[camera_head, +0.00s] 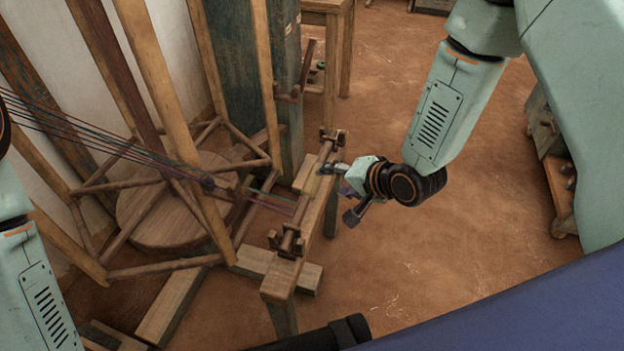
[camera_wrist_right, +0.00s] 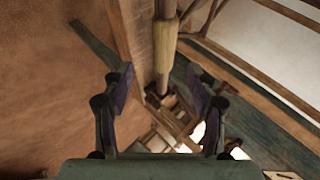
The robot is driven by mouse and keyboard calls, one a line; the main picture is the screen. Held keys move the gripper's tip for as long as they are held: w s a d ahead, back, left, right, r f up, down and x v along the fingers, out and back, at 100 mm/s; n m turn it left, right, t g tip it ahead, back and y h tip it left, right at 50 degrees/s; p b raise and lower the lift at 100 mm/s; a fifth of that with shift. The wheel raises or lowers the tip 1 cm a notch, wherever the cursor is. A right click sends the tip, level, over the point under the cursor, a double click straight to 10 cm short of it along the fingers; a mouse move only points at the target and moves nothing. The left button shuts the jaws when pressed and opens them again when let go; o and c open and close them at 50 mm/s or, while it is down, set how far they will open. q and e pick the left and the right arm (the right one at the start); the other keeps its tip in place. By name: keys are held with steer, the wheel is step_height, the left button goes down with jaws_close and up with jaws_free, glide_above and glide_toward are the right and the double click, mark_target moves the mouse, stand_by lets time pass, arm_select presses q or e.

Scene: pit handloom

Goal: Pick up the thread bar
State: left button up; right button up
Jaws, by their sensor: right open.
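The thread bar (camera_head: 307,203) is a brown wooden rod lying along the top of the loom's front beam, between two wooden end holders. Coloured threads reach its left side. My right gripper (camera_head: 341,192) is open and empty just to the right of the bar. In the right wrist view the fingers (camera_wrist_right: 160,80) are spread wide, and a round bar with a paler thick section (camera_wrist_right: 163,50) runs between and beyond them. I cannot tell whether either finger touches it. My left arm shows at the left edge, but its gripper is out of the picture.
The loom's upright posts (camera_head: 160,80) and slanted poles stand left of the bar. The front beam (camera_head: 283,278) carries the bar. A round wooden disc (camera_head: 150,215) lies behind the posts. A wooden stand (camera_head: 548,150) is at the right. The brown floor between is clear.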

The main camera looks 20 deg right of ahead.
mark_target(317, 180)
steer(key=b+x, duration=0.3)
steer(key=x, duration=0.3)
steer(key=shift+w+a, duration=0.1)
steer(key=shift+a, duration=0.15)
steer(key=shift+w+a+f, duration=0.1)
steer(key=shift+w+a, duration=0.1)
steer(key=shift+w, duration=0.1)
steer(key=shift+d, duration=0.1)
steer(key=shift+c, duration=0.6)
jaws_close()
